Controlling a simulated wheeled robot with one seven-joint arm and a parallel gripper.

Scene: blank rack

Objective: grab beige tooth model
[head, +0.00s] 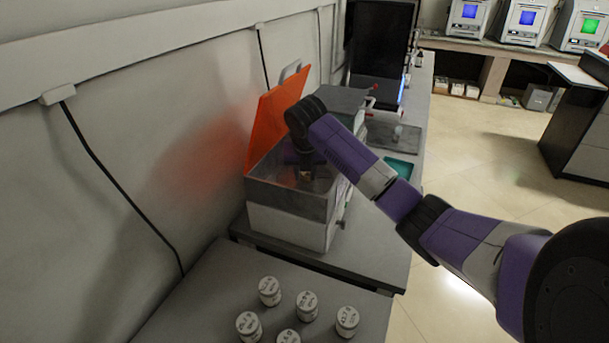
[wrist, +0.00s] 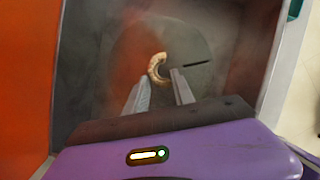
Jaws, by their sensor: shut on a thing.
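The beige tooth model (wrist: 156,66) is a small curved arch at the fingertips of my gripper (wrist: 159,82) in the wrist view. My gripper is shut on it, inside an open metal-walled box (head: 275,200) with an orange lid (head: 274,110) raised. In the head view my gripper (head: 305,176) reaches down into the box, and a small beige patch shows by its tip. The wrist view shows the box's dark inner floor (wrist: 195,75) beneath the model. I cannot tell whether the model touches that floor.
Several white jars (head: 307,305) stand on the near counter (head: 215,290). The raised lid stands on the box's wall side. Box walls surround my gripper. A dark monitor (head: 381,50) and a teal tray (head: 399,168) are farther along the bench. Open floor lies to the right.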

